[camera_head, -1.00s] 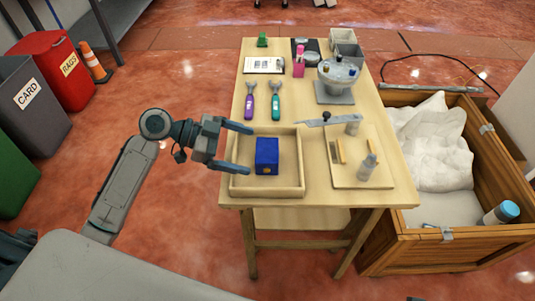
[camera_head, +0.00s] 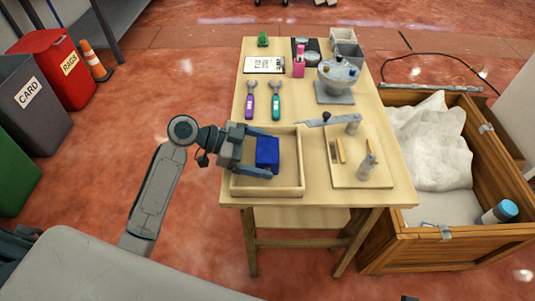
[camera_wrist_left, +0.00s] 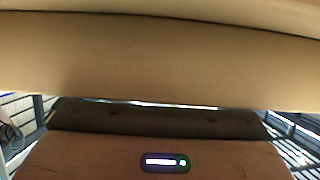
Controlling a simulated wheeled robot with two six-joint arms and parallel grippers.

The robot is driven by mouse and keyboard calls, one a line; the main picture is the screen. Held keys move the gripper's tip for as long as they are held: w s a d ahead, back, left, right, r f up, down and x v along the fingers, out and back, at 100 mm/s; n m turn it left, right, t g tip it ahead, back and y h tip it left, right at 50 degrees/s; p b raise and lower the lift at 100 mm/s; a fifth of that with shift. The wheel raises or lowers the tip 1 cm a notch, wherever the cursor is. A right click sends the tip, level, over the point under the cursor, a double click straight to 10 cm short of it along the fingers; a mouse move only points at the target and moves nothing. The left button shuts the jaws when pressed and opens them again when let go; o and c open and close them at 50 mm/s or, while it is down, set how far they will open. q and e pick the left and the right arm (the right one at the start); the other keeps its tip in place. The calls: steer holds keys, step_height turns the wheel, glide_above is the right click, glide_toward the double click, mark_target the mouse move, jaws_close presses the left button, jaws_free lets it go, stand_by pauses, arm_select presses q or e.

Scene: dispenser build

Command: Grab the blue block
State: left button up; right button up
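The blue block (camera_head: 267,151) sits in a shallow wooden tray (camera_head: 295,187) at the near left of the table. My left gripper (camera_head: 268,155) reaches in from the left, its two fingers spread on the far and near sides of the block. The near finger hides the block's lower front edge. The fingers look open; whether either touches the block I cannot tell. The left wrist view shows broad tan and brown surfaces close up; I cannot make out the block there. My right gripper is in neither view.
Purple (camera_head: 249,104) and teal (camera_head: 276,103) wrenches lie behind the tray. A board (camera_head: 379,174) with a bottle (camera_head: 367,166) stands right of it, with a grey lever (camera_head: 328,120) behind. A round grey device (camera_head: 337,76) stands further back. A wooden crate (camera_head: 465,250) is beside the table.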

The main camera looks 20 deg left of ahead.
arm_select(q)
steer(key=shift+r, duration=0.1)
steer(key=c, duration=1.3)
steer(key=shift+r, duration=0.1)
steer(key=shift+c, duration=0.2)
